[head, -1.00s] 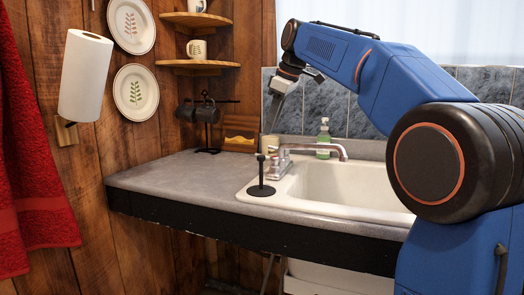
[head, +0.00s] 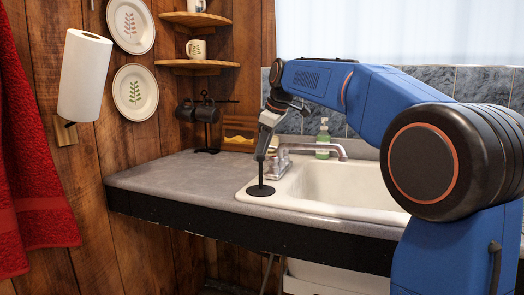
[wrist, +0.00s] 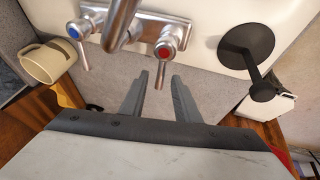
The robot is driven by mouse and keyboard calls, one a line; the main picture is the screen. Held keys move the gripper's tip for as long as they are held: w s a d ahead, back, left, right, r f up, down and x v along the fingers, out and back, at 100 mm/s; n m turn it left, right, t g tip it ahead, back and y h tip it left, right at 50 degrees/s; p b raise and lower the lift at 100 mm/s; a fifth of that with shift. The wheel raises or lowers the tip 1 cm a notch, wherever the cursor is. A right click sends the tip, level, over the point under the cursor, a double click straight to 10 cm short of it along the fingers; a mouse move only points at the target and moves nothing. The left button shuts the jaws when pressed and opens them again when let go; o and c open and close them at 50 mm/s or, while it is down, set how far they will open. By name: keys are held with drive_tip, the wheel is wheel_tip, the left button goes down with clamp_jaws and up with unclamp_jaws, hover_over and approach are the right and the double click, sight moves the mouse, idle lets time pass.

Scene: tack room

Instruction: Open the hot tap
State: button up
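The hot tap, a metal handle with a red cap (wrist: 165,52), is near the middle of the wrist view on the metal faucet body (wrist: 148,24). The tap with the blue cap (wrist: 76,31) is to its left.
A black stand with a round base (wrist: 246,48) is close to the right of the fingers; it also shows in the head view (head: 261,191). A cream mug (wrist: 48,62) is at left. A green soap bottle (head: 323,140) stands behind the sink (head: 340,184). The left counter (head: 180,178) is mostly clear.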

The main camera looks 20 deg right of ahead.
clamp_jaws()
drive_tip(key=shift+s, duration=0.1)
drive_tip(key=shift+s+a+n+g+y, duration=0.1)
drive_tip(key=shift+s+n+g+y, duration=0.25)
drive_tip(key=shift+n, duration=0.65)
drive_tip(key=shift+s+a+n+g+y, duration=0.1)
drive_tip(key=shift+s+n+g+y, duration=0.2)
drive_tip(key=shift+n, duration=0.7)
drive_tip(key=shift+s+n+g+y, duration=0.25)
drive_tip(key=shift+n+y, duration=0.1)
drive_tip(key=shift+n, duration=0.65)
unclamp_jaws()
drive_tip(key=v, duration=1.7)
drive_tip(key=shift+r, duration=0.25)
